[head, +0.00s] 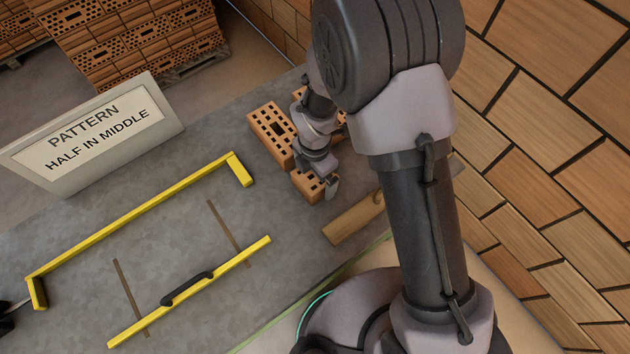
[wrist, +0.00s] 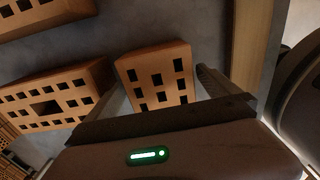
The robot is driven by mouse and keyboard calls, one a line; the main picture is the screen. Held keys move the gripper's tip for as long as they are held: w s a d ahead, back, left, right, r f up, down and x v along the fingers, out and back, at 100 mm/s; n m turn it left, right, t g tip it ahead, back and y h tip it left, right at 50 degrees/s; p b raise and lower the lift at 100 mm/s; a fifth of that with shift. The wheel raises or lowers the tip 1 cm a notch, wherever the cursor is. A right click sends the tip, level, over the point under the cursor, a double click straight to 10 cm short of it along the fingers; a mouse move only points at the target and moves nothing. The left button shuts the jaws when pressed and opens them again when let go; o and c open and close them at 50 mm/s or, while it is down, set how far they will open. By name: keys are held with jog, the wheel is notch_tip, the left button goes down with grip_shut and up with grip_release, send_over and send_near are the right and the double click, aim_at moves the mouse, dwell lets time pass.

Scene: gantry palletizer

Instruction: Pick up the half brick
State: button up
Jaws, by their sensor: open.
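The half brick (head: 306,187) is a short orange block with square holes, lying on the grey table below my gripper (head: 321,182) in the head view. My wrist partly covers it there. In the wrist view the half brick (wrist: 157,76) shows between the two fingers of my open gripper (wrist: 160,84). One finger is on its left side and one on its right. I cannot tell whether either finger touches it or how far down they reach.
A full brick (head: 268,133) lies close beside the half brick, also at left in the wrist view (wrist: 52,97). A wooden piece (head: 352,220) lies to the right. A yellow frame (head: 135,212), a loose yellow bar (head: 225,262) with black handle, and a pattern sign (head: 95,135) stand left.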

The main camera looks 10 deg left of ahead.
notch_tip(320, 180, down, 3)
jog(key=shift+r, duration=0.35)
jog(key=shift+c, duration=0.9)
jog(key=c, duration=1.8)
jog(key=shift+o, duration=0.2)
jog(key=shift+r, duration=0.1)
